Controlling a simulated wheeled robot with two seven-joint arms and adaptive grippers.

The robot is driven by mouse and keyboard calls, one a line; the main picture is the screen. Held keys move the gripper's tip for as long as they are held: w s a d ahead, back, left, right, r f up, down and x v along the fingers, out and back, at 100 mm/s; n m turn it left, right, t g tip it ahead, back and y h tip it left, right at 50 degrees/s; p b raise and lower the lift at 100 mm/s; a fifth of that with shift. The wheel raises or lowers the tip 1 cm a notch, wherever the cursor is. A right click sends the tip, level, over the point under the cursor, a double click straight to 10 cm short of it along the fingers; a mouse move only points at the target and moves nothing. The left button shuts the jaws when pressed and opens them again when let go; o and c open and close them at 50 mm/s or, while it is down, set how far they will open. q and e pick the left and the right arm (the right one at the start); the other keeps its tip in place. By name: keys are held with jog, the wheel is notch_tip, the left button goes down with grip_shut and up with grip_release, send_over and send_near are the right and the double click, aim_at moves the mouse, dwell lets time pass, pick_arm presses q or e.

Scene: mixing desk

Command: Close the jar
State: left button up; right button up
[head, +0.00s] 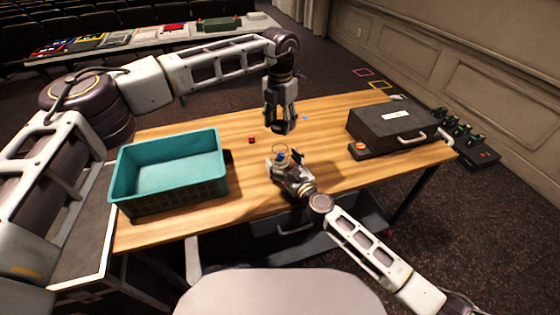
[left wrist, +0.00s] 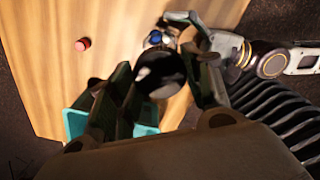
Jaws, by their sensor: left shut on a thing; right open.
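A small clear jar (head: 281,149) with something blue in it stands on the wooden table; the jar also shows in the left wrist view (left wrist: 156,38). My right gripper (head: 284,162) is open at the jar, with its fingers beside it. My left gripper (head: 281,128) is above and just behind the jar, pointing down. In the left wrist view my left gripper (left wrist: 160,95) is shut on a dark round thing (left wrist: 160,72), which looks like the lid. The lid is apart from the jar. In the head view the fingers mostly hide it.
A small red item (head: 252,139) lies left of the jar. A teal crate (head: 120,172) stands at the table's left. A black case (head: 390,120) stands at the right, with a red button box (head: 360,149) before it. The wood between crate and jar is mostly clear.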

aim_at(280, 133)
jog(key=shift+x, duration=0.95)
jog(key=shift+c, duration=0.2)
jog(key=c, duration=1.5)
pick_arm(q)
jog(key=shift+f, duration=2.45)
jog(key=shift+f, duration=0.15)
jog(key=shift+f, duration=0.75)
jog(key=shift+f, duration=0.55)
pick_arm(e)
grip_shut()
